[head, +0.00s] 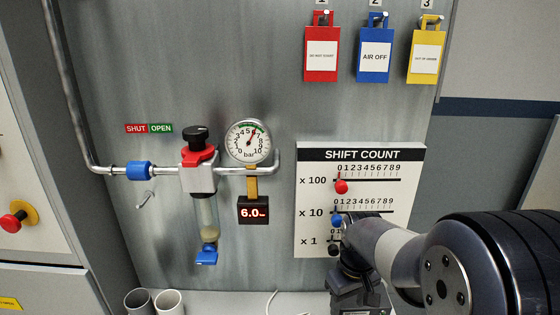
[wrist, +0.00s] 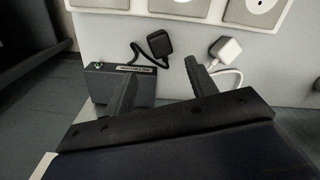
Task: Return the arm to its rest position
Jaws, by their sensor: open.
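My gripper (wrist: 160,85) shows in the wrist view with its two dark fingers apart and nothing between them. Beyond the fingers are a black box with a small green light (wrist: 118,82), a black plug (wrist: 160,42) and a white plug (wrist: 226,48). In the head view my arm comes in from the right and its wrist is in front of the lower right of the shift count board (head: 312,160). The gripper's fingertips cannot be made out in the head view. The arm hides part of the board's x 10 and x 1 rows.
A pipe with a regulator (head: 198,178), a pressure gauge (head: 249,142) and a 6.0 display (head: 253,211) is on the panel left of the board. Red (head: 322,48), blue (head: 374,50) and yellow (head: 426,52) tags hang above. White cups (head: 168,302) stand at the bottom.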

